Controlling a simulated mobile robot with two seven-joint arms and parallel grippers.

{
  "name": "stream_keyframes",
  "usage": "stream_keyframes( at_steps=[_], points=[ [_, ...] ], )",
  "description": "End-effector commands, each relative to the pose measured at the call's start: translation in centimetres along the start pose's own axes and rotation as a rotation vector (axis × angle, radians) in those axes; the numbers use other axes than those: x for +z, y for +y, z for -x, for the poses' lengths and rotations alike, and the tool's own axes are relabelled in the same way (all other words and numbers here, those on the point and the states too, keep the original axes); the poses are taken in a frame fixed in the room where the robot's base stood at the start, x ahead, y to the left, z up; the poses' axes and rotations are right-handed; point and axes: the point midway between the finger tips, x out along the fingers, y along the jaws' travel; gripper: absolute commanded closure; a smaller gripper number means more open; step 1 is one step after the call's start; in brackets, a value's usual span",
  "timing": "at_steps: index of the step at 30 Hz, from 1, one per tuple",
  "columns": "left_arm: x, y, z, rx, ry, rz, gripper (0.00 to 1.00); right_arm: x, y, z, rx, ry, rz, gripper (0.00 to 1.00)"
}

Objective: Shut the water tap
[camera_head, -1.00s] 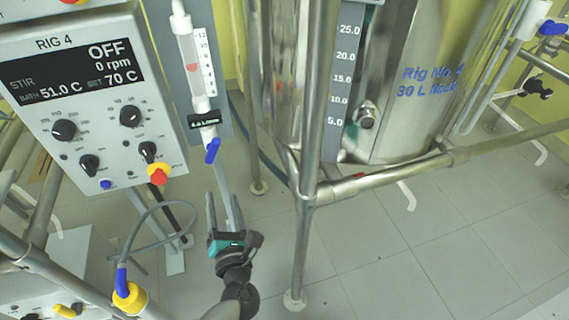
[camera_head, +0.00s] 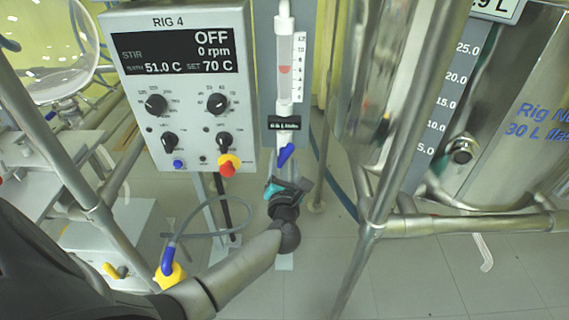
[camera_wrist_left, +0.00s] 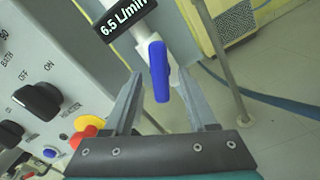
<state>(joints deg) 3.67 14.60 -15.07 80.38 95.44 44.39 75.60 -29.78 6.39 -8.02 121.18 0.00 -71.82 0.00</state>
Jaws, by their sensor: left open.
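The water tap has a blue lever handle (camera_head: 286,155) below the flow meter (camera_head: 285,65), slanted a little from the vertical tube. In the left wrist view the handle (camera_wrist_left: 159,72) is large and near. My left gripper (camera_head: 290,178) is just below the handle in the head view. In the left wrist view its two grey fingers (camera_wrist_left: 160,78) are spread, one on each side of the handle's lower end, with gaps visible. The gripper is open and holds nothing. The flow display (camera_wrist_left: 124,25) reads 6.5 L/min. My right gripper is not in view.
The RIG 4 control box (camera_head: 180,90), with knobs and a red-and-yellow button (camera_head: 229,165), stands close left of the tap. A steel frame post (camera_head: 405,150) and steel vessel (camera_head: 510,100) are on the right. A yellow-capped fitting (camera_head: 168,272) with a hose is lower left.

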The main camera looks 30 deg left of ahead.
Motion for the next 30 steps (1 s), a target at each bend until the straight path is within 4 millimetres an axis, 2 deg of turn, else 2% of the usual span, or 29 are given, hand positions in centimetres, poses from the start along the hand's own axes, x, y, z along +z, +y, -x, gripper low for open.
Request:
stream_keyframes(
  at_steps=[4,13,28,30],
  points=[
    [-0.03,-0.02,-0.73,0.000,0.000,-0.001,0.43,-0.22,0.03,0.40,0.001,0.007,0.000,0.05],
    [0.02,0.00,-0.83,0.000,0.000,0.000,0.44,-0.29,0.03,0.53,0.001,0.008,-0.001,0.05],
    [0.01,0.00,-0.80,0.000,0.000,0.000,1.00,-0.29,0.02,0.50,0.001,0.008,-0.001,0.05],
    [0.01,0.00,-0.79,0.000,0.000,0.000,1.00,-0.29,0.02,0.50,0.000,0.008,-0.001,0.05]
  ],
)
